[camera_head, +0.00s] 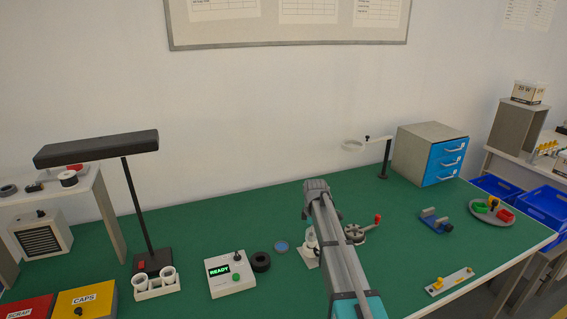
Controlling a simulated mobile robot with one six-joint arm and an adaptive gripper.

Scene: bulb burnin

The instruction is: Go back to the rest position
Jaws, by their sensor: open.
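My arm rises from the bottom edge, right of centre, in the head view. Its teal part is at the bottom and its long grey links run up to a dark grey joint over the green table (205,248).
A black lamp (127,195), white cup holder (155,286), READY box (231,276) and black ring (260,262) stand left. A blue drawer cabinet (433,157), post with ring (385,160), blue cradle (434,219) and round tray (478,217) stand right. Bare table lies behind the arm.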

